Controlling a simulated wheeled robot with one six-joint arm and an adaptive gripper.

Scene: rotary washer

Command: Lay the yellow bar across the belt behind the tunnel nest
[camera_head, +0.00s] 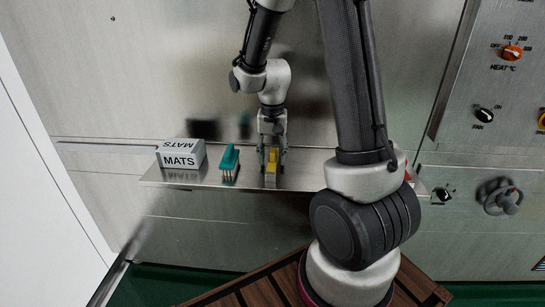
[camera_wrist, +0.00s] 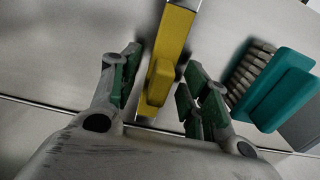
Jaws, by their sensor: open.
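The yellow bar (camera_wrist: 172,50) lies on the metal shelf, running away from my gripper in the wrist view, with a raised yellow block at its near end. In the head view the yellow bar (camera_head: 272,160) shows only as a small patch between the fingers. My gripper (camera_wrist: 157,88) is open, with one green-padded finger on each side of the bar and a visible gap on both sides. In the head view my gripper (camera_head: 271,160) is pointed down at the shelf. No belt or tunnel nest can be made out in either view.
A teal brush (camera_head: 229,164) stands close to the left of the bar; it also shows in the wrist view (camera_wrist: 279,88) at right. A white MATS box (camera_head: 181,158) sits farther left on the shelf (camera_head: 205,179). A steel panel with knobs (camera_head: 512,53) is at right.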

